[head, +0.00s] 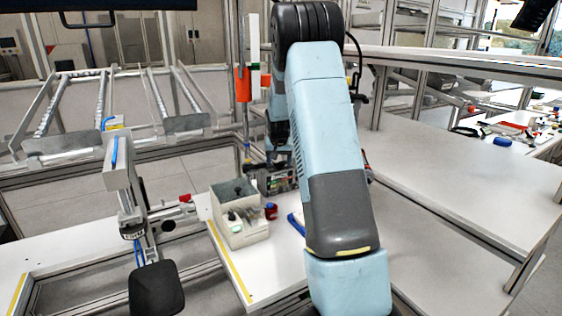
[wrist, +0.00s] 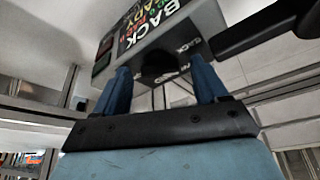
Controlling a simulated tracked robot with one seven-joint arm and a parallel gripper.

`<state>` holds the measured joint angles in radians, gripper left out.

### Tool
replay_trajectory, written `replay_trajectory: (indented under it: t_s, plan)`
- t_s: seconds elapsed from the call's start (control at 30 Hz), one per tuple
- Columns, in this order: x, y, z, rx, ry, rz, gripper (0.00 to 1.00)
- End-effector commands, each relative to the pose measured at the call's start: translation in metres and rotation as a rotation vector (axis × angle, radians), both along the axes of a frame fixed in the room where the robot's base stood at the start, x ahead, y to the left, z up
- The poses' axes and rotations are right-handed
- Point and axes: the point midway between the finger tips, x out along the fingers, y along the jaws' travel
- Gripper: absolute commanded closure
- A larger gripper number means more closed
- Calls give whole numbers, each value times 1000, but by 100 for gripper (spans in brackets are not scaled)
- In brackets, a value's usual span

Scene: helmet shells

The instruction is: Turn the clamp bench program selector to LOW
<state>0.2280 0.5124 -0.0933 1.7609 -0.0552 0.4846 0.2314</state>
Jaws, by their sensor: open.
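In the wrist view, my gripper (wrist: 161,76) is open, its two blue fingers spread left and right. A dark round knob (wrist: 158,64), apparently the selector, shows between the fingertips on a grey box (wrist: 207,25). I cannot tell whether the fingers touch it. The box's dark label carries coloured words, among them "BACK"; no LOW mark is readable, and the knob's setting cannot be told. In the head view, my arm hides most of the gripper area; a small dark panel with coloured marks (head: 277,180) shows just left of the arm.
In the wrist view, a black bar (wrist: 255,28) juts out at the right, close to the right finger. A white tabletop (head: 470,190) lies clear at right.

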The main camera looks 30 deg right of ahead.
Motion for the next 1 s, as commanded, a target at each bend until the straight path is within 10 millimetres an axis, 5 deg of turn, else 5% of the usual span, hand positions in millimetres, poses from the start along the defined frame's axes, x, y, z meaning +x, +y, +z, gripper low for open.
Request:
replay_trajectory:
  t_s: [0.23, 0.8, 1.0]
  plan:
    - [0, 0, -1, 0, 0, 0, 28]
    - [0, 0, 0, 0, 0, 0, 81]
    - [0, -5, 0, -1, -1, -12, 84]
